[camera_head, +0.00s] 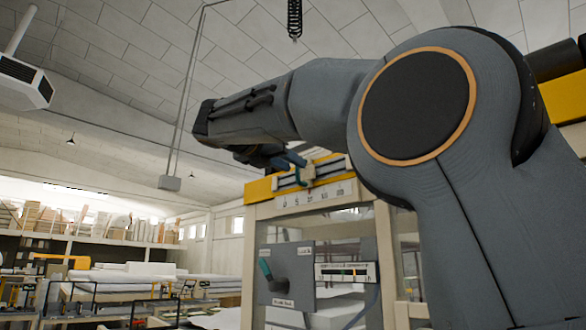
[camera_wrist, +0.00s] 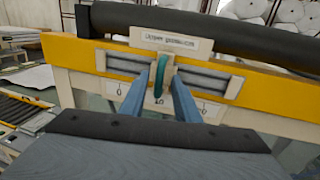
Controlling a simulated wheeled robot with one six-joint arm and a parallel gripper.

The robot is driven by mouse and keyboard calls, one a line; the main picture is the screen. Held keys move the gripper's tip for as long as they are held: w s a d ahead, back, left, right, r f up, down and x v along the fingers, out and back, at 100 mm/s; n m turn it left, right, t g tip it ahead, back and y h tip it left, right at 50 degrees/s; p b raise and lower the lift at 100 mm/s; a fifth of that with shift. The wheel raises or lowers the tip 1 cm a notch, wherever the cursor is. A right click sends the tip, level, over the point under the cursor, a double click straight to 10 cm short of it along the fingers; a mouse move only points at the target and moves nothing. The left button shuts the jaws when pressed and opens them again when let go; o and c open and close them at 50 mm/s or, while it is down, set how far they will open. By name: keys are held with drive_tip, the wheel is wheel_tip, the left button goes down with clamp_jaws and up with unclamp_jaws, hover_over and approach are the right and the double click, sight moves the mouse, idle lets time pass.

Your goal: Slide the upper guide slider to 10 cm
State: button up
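In the wrist view the handle stands near the rail's middle. White number labels sit below the rail, one of them partly hidden behind the fingers. My gripper (camera_wrist: 158,84) has its two blue fingers on either side of the handle, apart, with a gap seeming to show on each side. In the head view my gripper (camera_head: 292,160) is at the rail, above the scale (camera_head: 315,194); the exact reading is too small to tell.
A dark roller (camera_wrist: 200,28) runs behind the beam. White rolls (camera_wrist: 290,12) stand beyond it. Workbenches with white sheets are at the left.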

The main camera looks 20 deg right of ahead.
drive_tip(key=b+v, duration=0.1)
drive_tip(key=v, duration=0.5)
drive_tip(key=shift+w, duration=0.1)
idle(0.3)
drive_tip(key=w+d+f+m+g+y, duration=0.1)
drive_tip(key=f+m+g+y, duration=0.15)
drive_tip(key=f, duration=1.25)
drive_tip(key=w+d+f+m+g+y, duration=0.1)
drive_tip(key=w+f+m+y, duration=0.15)
drive_tip(key=f, duration=1.25)
drive_tip(key=w+f+m+g+y, duration=0.1)
drive_tip(key=f+m+y, duration=0.15)
drive_tip(key=f, duration=1.25)
drive_tip(key=s+d+f+m+g+y, duration=0.1)
drive_tip(key=s+f+m+g+y, duration=0.1)
drive_tip(key=s+f+m, duration=0.7)
drive_tip(key=s+d+f+m+g+y+b, duration=0.1)
drive_tip(key=s+f+m+g+y, duration=0.2)
drive_tip(key=s+f+m, duration=0.6)
drive_tip(key=s+f, duration=0.3)
drive_tip(key=f, duration=0.4)
drive_tip(key=s+f+y, duration=0.1)
drive_tip(key=s+f, duration=0.3)
drive_tip(key=f, duration=0.3)
drive_tip(key=shift+s+f+g, duration=0.3)
drive_tip(key=shift+g, duration=0.05)
drive_tip(key=shift+d+m, duration=0.15)
drive_tip(key=shift+m, duration=0.1)
